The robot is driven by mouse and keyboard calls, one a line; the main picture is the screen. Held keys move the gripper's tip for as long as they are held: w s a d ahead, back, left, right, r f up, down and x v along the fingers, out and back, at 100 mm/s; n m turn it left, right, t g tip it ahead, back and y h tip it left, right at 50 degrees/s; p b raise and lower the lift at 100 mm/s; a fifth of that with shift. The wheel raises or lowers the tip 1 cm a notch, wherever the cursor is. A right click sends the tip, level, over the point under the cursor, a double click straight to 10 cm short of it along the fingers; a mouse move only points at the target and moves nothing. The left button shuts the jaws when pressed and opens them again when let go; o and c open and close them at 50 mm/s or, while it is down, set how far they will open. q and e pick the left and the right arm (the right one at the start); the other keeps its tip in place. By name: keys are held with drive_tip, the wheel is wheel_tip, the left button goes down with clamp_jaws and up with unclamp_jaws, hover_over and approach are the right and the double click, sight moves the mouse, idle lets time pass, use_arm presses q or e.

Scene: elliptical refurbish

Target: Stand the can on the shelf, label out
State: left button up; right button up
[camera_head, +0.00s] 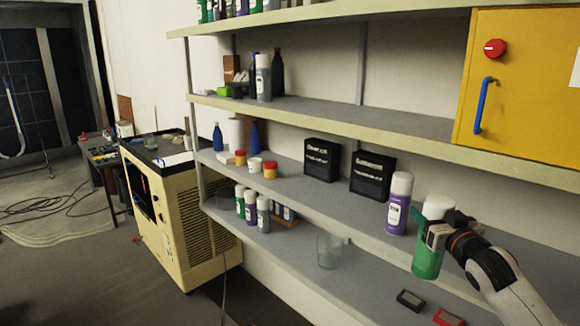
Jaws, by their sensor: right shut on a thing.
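My right gripper (440,230) is shut on a green spray can (428,258) with a white cap, at the right of the head view. The can is close to upright, in front of the middle shelf's edge. The gripper covers the can's upper body, and I cannot make out its label. The middle shelf (345,208) runs behind it, and a purple and white can (398,205) stands on that shelf just left of the held can. I cannot tell whether the held can touches the shelf. My left gripper is not in view.
Two black boxes (371,178) stand on the middle shelf, left of the purple can. A clear glass (329,250) and several cans (250,207) stand on the lower shelf. A yellow cabinet (530,90) hangs at upper right. Bare shelf shows between the boxes and the front edge.

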drive_tip(key=s+a+f+n+y+b, duration=0.1)
drive_tip(key=s+a+f+b, duration=0.2)
drive_tip(key=s+a+f, duration=0.35)
drive_tip(key=s+a+f+y+b, duration=0.1)
drive_tip(key=s+a+f+b, duration=0.15)
drive_tip(key=a+f, duration=0.65)
use_arm(q)
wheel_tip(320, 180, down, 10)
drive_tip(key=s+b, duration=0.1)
drive_tip(key=b, duration=0.2)
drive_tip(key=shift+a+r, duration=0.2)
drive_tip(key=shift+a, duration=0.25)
use_arm(e)
drive_tip(key=s+a+f+h, duration=0.1)
drive_tip(key=s+f, duration=0.4)
drive_tip(key=s, duration=0.4)
drive_tip(key=s+a+f+m+h, duration=0.1)
drive_tip(key=s+f, duration=0.5)
drive_tip(key=s, duration=0.4)
drive_tip(key=shift+s+m+h, duration=0.25)
drive_tip(key=shift+m+h, duration=0.05)
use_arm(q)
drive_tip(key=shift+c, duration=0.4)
